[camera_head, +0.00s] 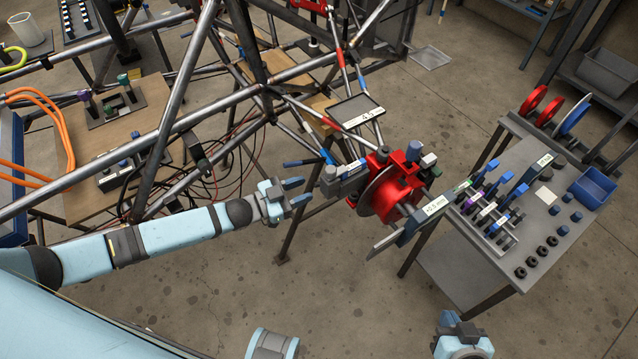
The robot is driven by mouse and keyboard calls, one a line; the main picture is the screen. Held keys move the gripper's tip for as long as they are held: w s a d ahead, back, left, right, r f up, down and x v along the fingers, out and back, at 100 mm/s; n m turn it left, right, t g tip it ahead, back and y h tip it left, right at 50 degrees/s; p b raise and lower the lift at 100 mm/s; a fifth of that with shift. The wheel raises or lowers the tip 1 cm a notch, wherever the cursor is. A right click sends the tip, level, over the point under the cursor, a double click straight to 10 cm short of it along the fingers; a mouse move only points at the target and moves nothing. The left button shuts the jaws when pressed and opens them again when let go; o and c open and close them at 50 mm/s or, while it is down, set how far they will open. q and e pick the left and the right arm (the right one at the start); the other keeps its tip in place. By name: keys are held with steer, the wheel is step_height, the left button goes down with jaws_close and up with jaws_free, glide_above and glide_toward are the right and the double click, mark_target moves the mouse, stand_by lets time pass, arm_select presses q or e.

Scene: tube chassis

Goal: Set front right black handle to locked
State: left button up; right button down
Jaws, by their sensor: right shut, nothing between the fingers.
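The red hub (392,190) with a metal disc sits at the front right corner of the tube chassis (205,95). Small dark, blue and white-topped knobs stand on and around it. A black knob (383,154) sits on its top; I cannot tell which part is the front right black handle, or whether it is locked. My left gripper (303,191) is open and empty, left of the hub and apart from it, pointing right toward a grey block (343,180). My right gripper (457,327) is at the bottom edge, shut and empty, well below the hub and partly cut off.
A grey bench (560,225) on the right holds clamps, dark nuts, blue parts and a blue bin (593,188). A labelled bar (422,217) reaches from the hub toward the bench. Floor (340,290) in front is clear.

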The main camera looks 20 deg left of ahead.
arm_select(q)
steer(key=x, duration=0.5)
jaws_close()
